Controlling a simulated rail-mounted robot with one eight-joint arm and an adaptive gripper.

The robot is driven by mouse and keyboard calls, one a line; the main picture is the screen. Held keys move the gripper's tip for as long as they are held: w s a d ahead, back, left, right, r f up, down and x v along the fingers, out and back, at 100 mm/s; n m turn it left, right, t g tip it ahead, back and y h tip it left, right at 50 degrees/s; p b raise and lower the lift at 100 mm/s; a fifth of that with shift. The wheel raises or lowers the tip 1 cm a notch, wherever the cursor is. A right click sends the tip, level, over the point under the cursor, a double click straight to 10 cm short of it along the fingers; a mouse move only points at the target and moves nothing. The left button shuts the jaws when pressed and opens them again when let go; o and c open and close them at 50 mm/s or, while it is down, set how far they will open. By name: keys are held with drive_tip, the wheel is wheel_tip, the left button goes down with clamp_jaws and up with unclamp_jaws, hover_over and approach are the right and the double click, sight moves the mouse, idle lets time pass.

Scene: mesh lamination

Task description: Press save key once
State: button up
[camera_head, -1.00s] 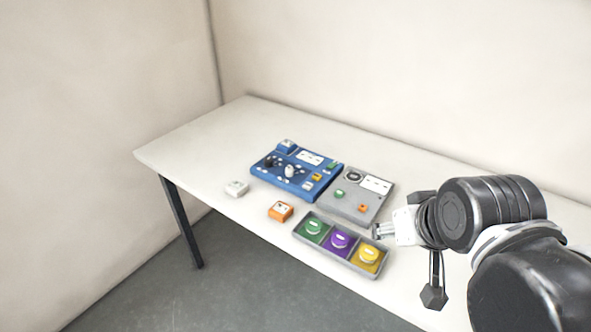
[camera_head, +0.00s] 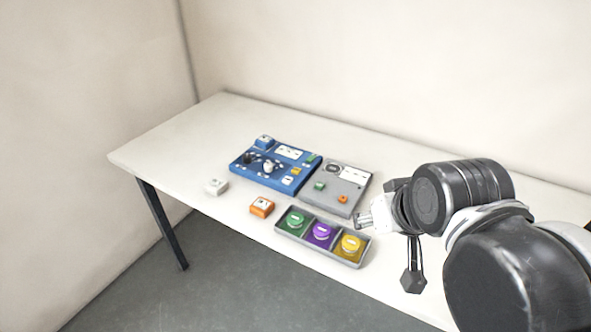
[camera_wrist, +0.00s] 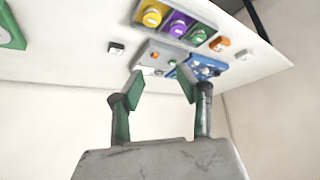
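No label reading "save" is legible, so I cannot tell which key is the save key. Loose on the table are an orange key (camera_head: 262,207) and a white key (camera_head: 216,187); both show in the wrist view, orange (camera_wrist: 219,44) and white (camera_wrist: 244,54). A blue panel (camera_head: 240,161) carries knobs and small coloured keys. A grey panel (camera_head: 331,201) beside it has a green key (camera_head: 319,186) and an orange key (camera_head: 343,199). My gripper (camera_head: 362,222) is right of the panels. In the wrist view my gripper (camera_wrist: 160,84) has its fingers apart, with nothing between them.
A grey tray (camera_head: 319,252) in front of the panels holds green (camera_head: 296,221), purple (camera_head: 321,234) and yellow (camera_head: 351,246) round buttons. The table's (camera_head: 175,148) left end is clear. A small dark-sided block (camera_wrist: 116,47) and a green-framed item (camera_wrist: 10,30) show in the wrist view.

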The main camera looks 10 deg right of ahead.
clamp_jaws()
idle(1.2)
